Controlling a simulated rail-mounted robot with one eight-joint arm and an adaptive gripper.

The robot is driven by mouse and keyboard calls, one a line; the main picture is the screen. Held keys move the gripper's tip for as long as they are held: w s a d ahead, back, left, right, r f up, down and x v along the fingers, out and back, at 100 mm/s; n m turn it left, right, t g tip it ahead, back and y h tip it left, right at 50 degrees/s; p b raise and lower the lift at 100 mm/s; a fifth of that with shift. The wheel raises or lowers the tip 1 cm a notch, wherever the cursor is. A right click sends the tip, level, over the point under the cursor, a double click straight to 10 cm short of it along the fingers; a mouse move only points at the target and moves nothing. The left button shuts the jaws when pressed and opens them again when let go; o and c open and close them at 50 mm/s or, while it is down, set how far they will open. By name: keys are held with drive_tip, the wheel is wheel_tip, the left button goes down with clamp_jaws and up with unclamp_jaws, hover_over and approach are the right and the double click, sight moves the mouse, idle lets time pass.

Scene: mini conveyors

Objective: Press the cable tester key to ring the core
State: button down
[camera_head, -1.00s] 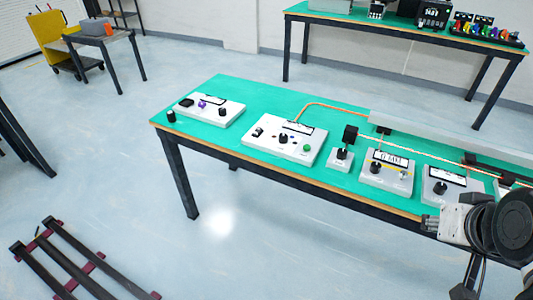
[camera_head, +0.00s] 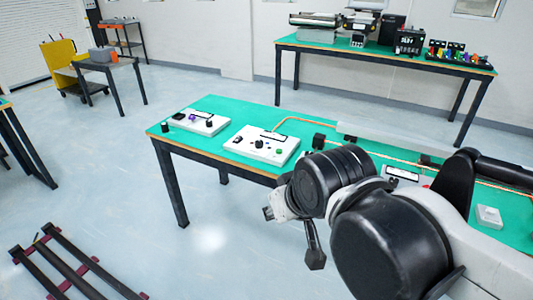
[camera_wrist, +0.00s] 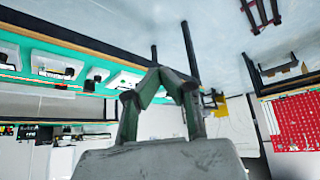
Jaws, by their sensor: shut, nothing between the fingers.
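Two white device boxes show at the left end of the green bench in the head view. The middle box (camera_head: 262,148), joined by an orange cable, has a small display, a black knob and a green button (camera_head: 279,151). The far-left box (camera_head: 200,123) has black and purple parts on top. I cannot read which one is the cable tester. My gripper (camera_wrist: 160,73) is shut and empty in the wrist view, apart from the boxes. In the head view my arm hangs over the bench's front edge and hides several devices there.
The green bench (camera_head: 221,105) carries a grey rail along its back. A white block (camera_head: 489,215) lies at the right. A second bench (camera_head: 330,43) with equipment stands behind. Dark rails with red parts (camera_head: 72,268) lie on the floor at lower left.

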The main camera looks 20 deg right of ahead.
drive_tip(key=w+d+r+m+g+h+p, duration=0.1)
drive_tip(key=w+d+r, duration=0.15)
drive_tip(key=w, duration=0.35)
drive_tip(key=w+d+r+h+p, duration=0.1)
drive_tip(key=w+d+r, duration=0.15)
drive_tip(key=w, duration=0.35)
drive_tip(key=m+g+h+p, duration=0.3)
drive_tip(key=m+h+p, duration=0.15)
drive_tip(key=h, duration=0.25)
hover_over(278, 150)
wheel_tip(278, 150, down, 14)
drive_tip(key=shift+s+d+r+n, duration=0.1)
drive_tip(key=shift+r+n, duration=0.05)
drive_tip(key=shift+n, duration=0.1)
wheel_tip(278, 150, down, 7)
drive_tip(key=b, duration=0.3)
drive_tip(key=shift+f, duration=0.2)
drive_tip(key=shift+f+b, duration=0.55)
drive_tip(key=shift+f, duration=0.2)
